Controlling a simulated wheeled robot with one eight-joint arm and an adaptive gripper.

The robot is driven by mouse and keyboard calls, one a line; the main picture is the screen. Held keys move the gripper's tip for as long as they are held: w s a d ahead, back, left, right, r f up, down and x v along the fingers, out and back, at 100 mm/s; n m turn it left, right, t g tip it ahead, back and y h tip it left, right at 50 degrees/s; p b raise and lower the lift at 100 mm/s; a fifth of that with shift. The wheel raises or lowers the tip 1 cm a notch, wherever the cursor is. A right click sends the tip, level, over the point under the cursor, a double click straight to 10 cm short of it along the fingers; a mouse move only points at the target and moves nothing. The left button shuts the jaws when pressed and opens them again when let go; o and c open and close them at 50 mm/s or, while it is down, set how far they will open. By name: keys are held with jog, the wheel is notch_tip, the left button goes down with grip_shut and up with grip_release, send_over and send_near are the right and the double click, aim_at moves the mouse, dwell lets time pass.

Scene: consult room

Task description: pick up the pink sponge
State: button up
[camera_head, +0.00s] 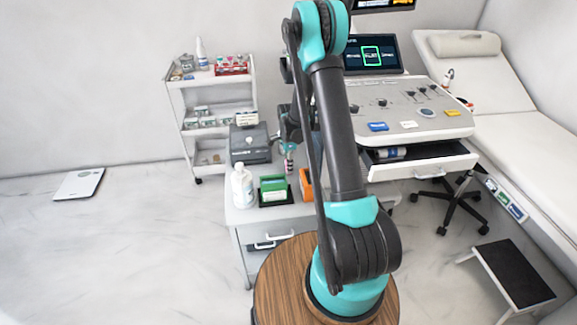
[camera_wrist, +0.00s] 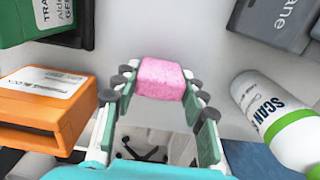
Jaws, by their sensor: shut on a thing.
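The pink sponge (camera_wrist: 160,78) is a small rough block in the upper middle of the wrist view. My gripper (camera_wrist: 160,92) is shut on it, with one finger against each side of the block. Whether the sponge touches the pale surface beyond it cannot be told. In the head view my arm comes down over the white cabinet, and my gripper (camera_head: 289,160) is small and partly hidden behind the arm. The sponge cannot be made out clearly there.
On the white cabinet (camera_head: 238,214) stand a white bottle (camera_head: 242,186), a green box (camera_head: 273,190), an orange box (camera_head: 306,186) and a grey device (camera_head: 250,144). In the wrist view, the orange box (camera_wrist: 45,108) and a white-green bottle (camera_wrist: 275,125) flank my fingers closely.

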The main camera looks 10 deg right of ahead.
notch_tip(320, 180, up, 20)
dwell(0.6)
